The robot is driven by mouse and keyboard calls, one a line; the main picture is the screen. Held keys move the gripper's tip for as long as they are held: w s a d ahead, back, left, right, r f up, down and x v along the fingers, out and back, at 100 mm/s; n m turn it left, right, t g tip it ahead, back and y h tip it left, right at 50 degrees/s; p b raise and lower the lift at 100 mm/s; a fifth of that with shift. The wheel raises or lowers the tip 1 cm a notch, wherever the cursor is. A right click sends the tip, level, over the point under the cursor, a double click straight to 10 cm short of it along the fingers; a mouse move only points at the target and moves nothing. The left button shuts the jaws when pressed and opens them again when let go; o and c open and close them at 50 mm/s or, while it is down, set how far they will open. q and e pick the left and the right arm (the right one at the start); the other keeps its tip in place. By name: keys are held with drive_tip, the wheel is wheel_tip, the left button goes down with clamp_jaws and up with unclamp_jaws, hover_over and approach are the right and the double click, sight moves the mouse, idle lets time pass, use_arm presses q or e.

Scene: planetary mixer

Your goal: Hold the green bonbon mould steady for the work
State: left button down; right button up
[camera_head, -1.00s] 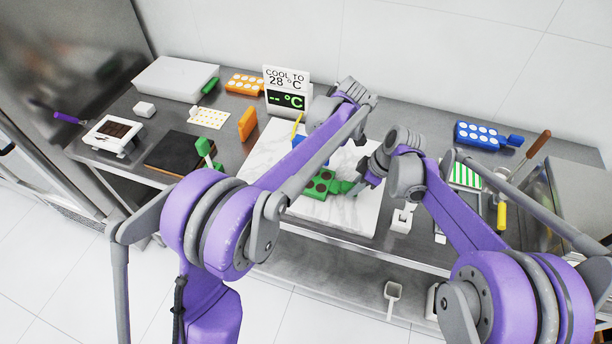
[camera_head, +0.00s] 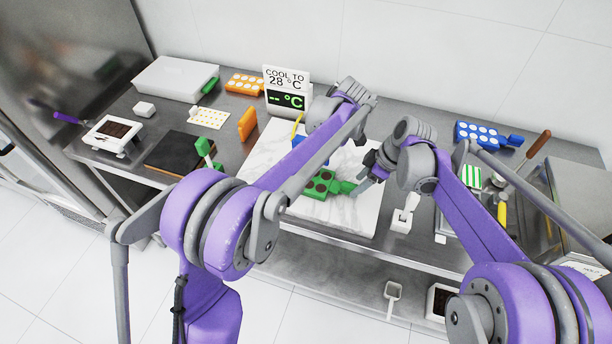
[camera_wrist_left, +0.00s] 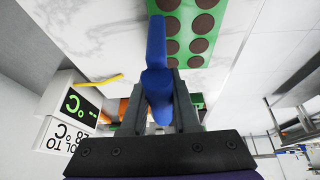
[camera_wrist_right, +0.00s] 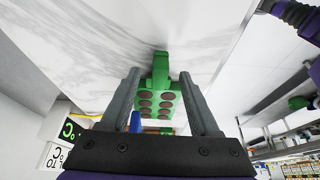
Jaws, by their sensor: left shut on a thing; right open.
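The green bonbon mould (camera_head: 320,184) lies on the white marble slab (camera_head: 262,152), its round cavities filled brown. Its handle (camera_head: 343,187) points right, towards my right gripper (camera_head: 362,186). In the right wrist view, my right gripper (camera_wrist_right: 160,76) is open, and the mould's handle (camera_wrist_right: 160,68) shows between its fingertips, with a gap on each side. My left gripper (camera_wrist_left: 163,85) is shut on a blue tool (camera_wrist_left: 156,50) beside the mould (camera_wrist_left: 196,32). In the head view my left arm mostly hides that gripper and tool.
A temperature sign (camera_head: 287,90) stands behind the slab. The slab's front right is clear.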

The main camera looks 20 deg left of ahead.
use_arm(q)
drive_tip(key=shift+r, duration=0.45)
drive_tip(key=shift+r+p, duration=1.3)
drive_tip(key=shift+r, duration=1.35)
drive_tip(key=shift+f, duration=0.1)
use_arm(e)
drive_tip(key=w+a+v, duration=0.1)
drive_tip(key=w+v, duration=0.1)
drive_tip(key=v, duration=1.1)
drive_tip(key=shift+a+r, duration=0.35)
drive_tip(key=shift+a, duration=0.05)
drive_tip(key=shift+s, duration=0.15)
